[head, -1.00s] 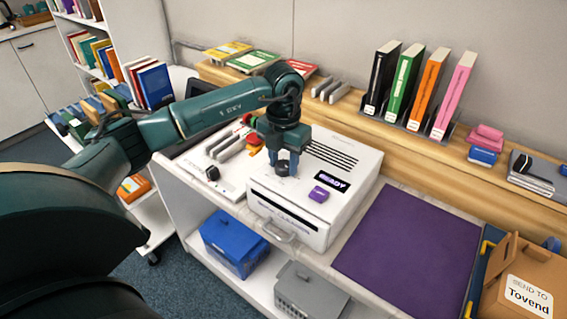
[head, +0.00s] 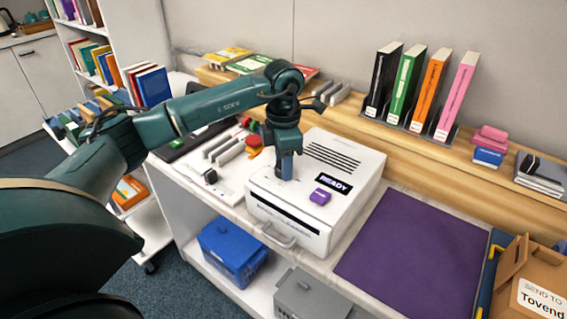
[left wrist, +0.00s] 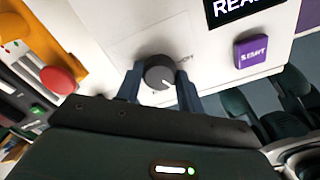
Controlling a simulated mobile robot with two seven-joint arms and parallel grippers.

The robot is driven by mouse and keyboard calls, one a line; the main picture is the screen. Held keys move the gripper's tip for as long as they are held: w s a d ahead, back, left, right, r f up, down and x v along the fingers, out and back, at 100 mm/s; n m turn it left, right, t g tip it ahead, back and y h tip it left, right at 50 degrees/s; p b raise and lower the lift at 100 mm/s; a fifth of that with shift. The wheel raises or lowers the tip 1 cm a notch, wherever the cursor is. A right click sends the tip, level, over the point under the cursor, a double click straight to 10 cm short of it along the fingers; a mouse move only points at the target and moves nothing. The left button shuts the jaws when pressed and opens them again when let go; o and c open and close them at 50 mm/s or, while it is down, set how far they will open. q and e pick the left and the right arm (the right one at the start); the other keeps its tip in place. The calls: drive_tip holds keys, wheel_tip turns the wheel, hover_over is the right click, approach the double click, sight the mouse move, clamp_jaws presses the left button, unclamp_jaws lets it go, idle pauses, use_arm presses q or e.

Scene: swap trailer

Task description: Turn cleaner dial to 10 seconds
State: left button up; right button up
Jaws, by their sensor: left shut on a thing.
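The white cleaner (head: 310,215) stands on the counter, with a black READY display (head: 327,183) and a purple button (head: 320,197) on its top. The button, marked START, also shows in the left wrist view (left wrist: 252,51). The dark round dial (left wrist: 159,73) has a white pointer mark that points to the lower right in the left wrist view. My left gripper (head: 285,177) points down at the cleaner's top, its fingers on both sides of the dial and shut on it. In the head view the gripper hides the dial.
A purple mat (head: 412,255) lies right of the cleaner. Several binders (head: 427,95) stand on the wooden ledge behind. A blue bin (head: 233,248) and a grey bin (head: 308,296) sit on the shelf below. A cardboard box (head: 540,290) is at the right.

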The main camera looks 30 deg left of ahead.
idle(0.5)
use_arm(q)
drive_tip(key=o, duration=1)
drive_tip(key=shift+r, duration=0.15)
wheel_tip(320, 180, up, 13)
drive_tip(key=shift+f, duration=0.1)
